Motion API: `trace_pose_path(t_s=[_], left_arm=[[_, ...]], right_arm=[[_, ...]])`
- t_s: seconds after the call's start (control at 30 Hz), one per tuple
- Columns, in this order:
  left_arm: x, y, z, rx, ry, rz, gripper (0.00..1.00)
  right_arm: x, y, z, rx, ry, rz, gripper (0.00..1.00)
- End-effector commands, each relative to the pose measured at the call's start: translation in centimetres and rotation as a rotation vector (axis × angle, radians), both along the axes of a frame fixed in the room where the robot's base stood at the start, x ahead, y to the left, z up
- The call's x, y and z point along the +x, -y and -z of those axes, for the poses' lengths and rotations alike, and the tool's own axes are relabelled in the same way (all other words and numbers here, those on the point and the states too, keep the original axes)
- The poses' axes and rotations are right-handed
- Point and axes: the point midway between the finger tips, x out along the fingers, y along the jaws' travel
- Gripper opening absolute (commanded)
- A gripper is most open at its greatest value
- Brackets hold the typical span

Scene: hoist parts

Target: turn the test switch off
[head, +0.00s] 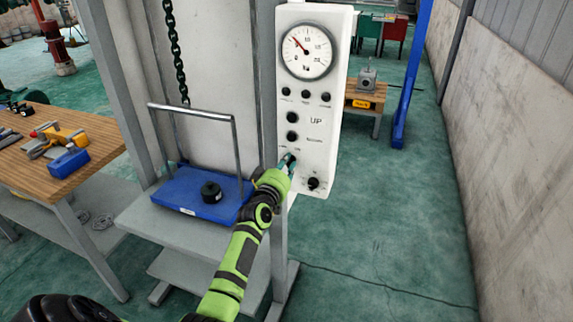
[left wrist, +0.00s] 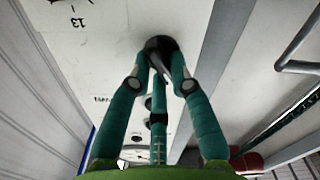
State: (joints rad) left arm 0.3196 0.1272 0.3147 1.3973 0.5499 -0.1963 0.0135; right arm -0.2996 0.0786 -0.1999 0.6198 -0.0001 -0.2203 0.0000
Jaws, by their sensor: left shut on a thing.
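The white control panel (head: 325,150) stands upright with a round gauge (head: 307,52) at its top, several small black buttons below it, and two larger black buttons by the word UP. My left gripper (head: 290,160) is at the panel's lower left, with its green-sleeved fingers shut on a black switch knob (left wrist: 158,46). The fingers (left wrist: 160,75) close around the knob in the left wrist view and partly hide it. Its label is too small to read. A second black knob (head: 313,184) sits lower right on the panel, untouched. My right gripper is not in view.
A blue tray with a handle frame (head: 185,200) and a black weight (head: 211,192) sits on the grey stand left of the panel, under a hanging chain (head: 174,50). A wooden table (head: 90,125) with tools is far left. Floor right of the panel is clear.

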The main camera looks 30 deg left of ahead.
Motion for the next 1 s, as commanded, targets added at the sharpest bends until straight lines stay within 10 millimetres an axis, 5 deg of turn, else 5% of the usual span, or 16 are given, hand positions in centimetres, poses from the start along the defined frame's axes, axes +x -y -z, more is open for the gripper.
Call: trace_pose_path(t_s=[0.27, 0.3, 0.33, 0.77, 1.0], left_arm=[[0.0, 0.0, -0.1, -0.005, 0.003, 0.0, 0.0], [0.0, 0.0, -0.1, -0.004, 0.003, 0.0, 0.33], [0.0, 0.0, -0.1, -0.005, 0.003, 0.0, 0.45], [-0.4, 0.2, 0.0, -0.002, 0.001, 0.001, 0.45], [-3.8, 1.0, 0.2, -0.003, 0.0, 0.001, 0.45]], right_arm=[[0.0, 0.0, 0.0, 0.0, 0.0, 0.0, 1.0], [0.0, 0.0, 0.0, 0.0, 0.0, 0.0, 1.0], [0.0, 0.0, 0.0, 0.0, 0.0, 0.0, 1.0], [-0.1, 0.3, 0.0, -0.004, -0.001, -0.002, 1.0], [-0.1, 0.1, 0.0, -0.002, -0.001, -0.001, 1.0]])
